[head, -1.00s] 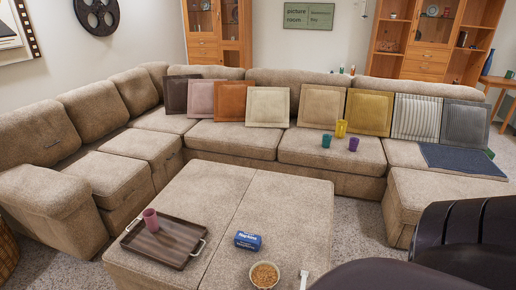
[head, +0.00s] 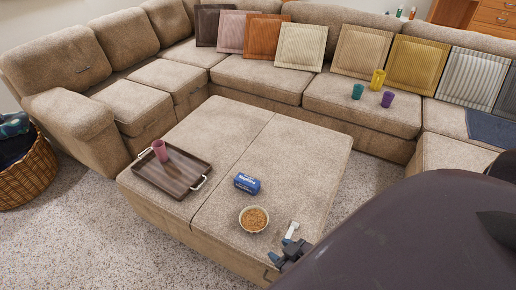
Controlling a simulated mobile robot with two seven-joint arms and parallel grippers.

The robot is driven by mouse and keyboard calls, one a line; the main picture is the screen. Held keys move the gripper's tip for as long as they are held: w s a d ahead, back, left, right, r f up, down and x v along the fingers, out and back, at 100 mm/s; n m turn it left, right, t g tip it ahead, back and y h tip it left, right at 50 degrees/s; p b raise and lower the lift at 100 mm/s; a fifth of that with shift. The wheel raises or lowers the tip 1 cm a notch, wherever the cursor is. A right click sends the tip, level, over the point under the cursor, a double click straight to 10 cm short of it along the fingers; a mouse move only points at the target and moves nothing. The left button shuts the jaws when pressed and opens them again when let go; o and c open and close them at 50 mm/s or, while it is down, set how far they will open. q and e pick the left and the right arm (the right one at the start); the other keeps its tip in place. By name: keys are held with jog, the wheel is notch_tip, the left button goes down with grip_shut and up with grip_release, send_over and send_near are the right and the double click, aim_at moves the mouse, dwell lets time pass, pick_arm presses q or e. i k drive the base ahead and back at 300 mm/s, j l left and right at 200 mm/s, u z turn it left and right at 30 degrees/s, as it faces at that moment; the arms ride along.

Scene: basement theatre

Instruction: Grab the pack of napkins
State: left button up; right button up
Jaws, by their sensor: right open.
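The pack of napkins (head: 247,183) is a small blue packet with white lettering. It lies on the beige ottoman (head: 225,140), right of the tray and just behind a bowl. My right gripper (head: 290,240) shows at the ottoman's front right edge, open, with its dark body partly cut off by my arm. It is apart from the napkins, to their lower right. My left gripper does not show.
A bowl of snacks (head: 254,219) stands between the napkins and the ottoman's front edge. A brown tray (head: 190,184) holds a pink cup (head: 160,151). The sofa (head: 255,78) has several cushions and cups on it. A wicker basket (head: 30,178) stands at left.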

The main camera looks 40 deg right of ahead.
aim_at(246, 183)
jog(key=k+l, duration=0.1)
jog(key=l, duration=0.3)
jog(key=k+l, duration=0.1)
jog(key=l, duration=0.7)
jog(key=k+l, duration=0.15)
jog(key=l, duration=0.25)
jog(key=i, duration=0.25)
